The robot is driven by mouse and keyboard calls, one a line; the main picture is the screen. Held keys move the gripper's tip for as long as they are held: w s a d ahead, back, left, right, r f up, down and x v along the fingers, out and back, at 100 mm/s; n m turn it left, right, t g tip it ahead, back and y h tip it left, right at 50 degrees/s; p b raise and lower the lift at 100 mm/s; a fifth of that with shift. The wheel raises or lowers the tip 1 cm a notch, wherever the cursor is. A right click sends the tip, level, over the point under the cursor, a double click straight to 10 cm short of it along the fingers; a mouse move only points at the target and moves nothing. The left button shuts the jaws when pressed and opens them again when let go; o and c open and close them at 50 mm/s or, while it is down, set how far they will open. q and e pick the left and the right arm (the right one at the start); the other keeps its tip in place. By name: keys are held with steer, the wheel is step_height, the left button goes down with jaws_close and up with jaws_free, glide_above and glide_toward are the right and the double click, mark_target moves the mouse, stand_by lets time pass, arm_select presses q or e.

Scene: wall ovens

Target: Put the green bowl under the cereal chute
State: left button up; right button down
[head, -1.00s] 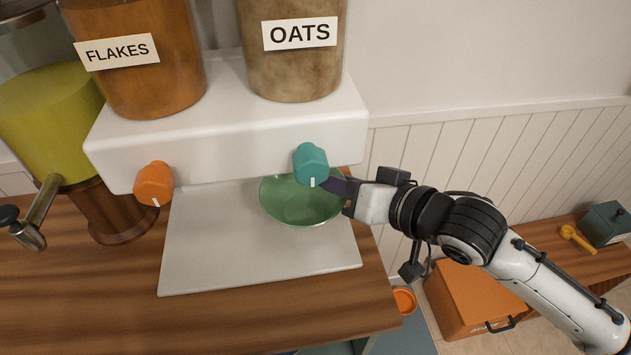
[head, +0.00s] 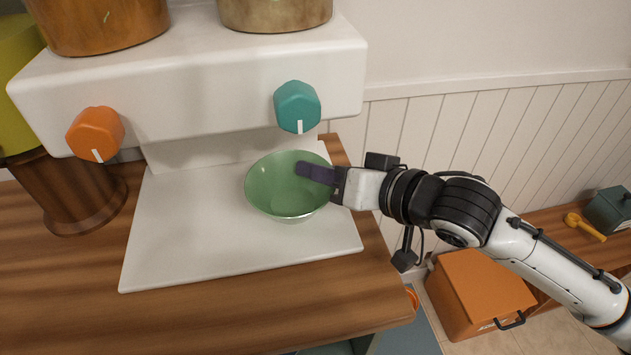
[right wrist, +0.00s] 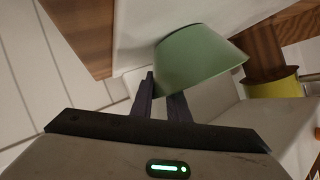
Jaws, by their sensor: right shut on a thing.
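The green bowl (head: 272,194) is upright at the right part of the white tray, in front of the dispenser and below the teal knob (head: 297,106) on the oats side. I cannot tell whether its base touches the tray. My right gripper (head: 318,174) is shut on the bowl's right rim, one dark finger showing inside the bowl. In the right wrist view the bowl (right wrist: 200,58) shows by the fingertips (right wrist: 164,97). The chute opening is hidden under the white dispenser body (head: 200,75). My left gripper is out of view.
The white tray (head: 190,245) has free room left of the bowl. An orange knob (head: 96,133) sits on the dispenser's left side. The wooden counter (head: 300,325) ends to the right of the tray. An orange box (head: 480,290) stands lower at right.

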steer(key=shift+w, duration=0.1)
steer(key=c, duration=1.7)
jaws_free()
steer(key=v, duration=1.2)
steer(key=shift+p, duration=0.35)
